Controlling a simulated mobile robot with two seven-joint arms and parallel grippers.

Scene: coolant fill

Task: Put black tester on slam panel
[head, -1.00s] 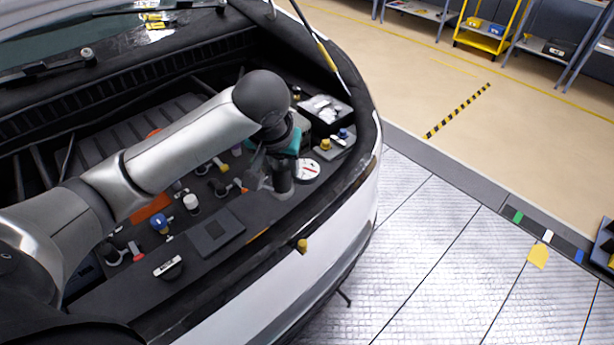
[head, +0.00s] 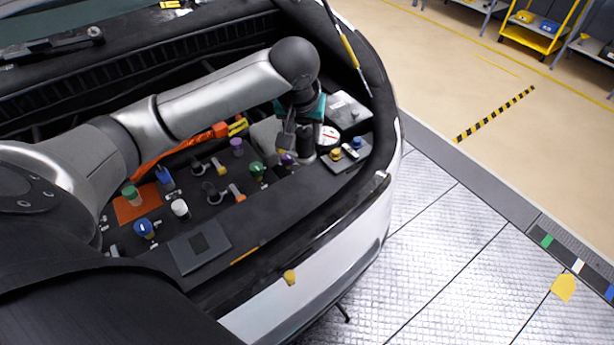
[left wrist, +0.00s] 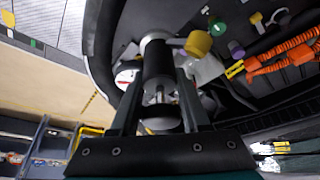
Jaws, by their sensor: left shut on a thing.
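My left gripper (head: 296,128) is shut on the black tester (head: 307,148), a dark cylinder with a white round dial with red on it at its side. In the left wrist view the tester (left wrist: 158,65) stands between the fingers, with a shiny metal end beyond, and the dial shows partly at its left. The slam panel (head: 290,208) is the dark strip along the front of the engine bay. The tester is over the bay's right part, behind the slam panel; its lower end is partly hidden, and I cannot tell its height. My right gripper is not seen.
A dark tray (head: 346,166) with yellow and blue caps lies at the panel's right. A flat square pad (head: 200,247) lies on its left part. Several coloured caps stand in the bay, including a white one (head: 180,208) and a green one (head: 256,169). The panel's middle is clear.

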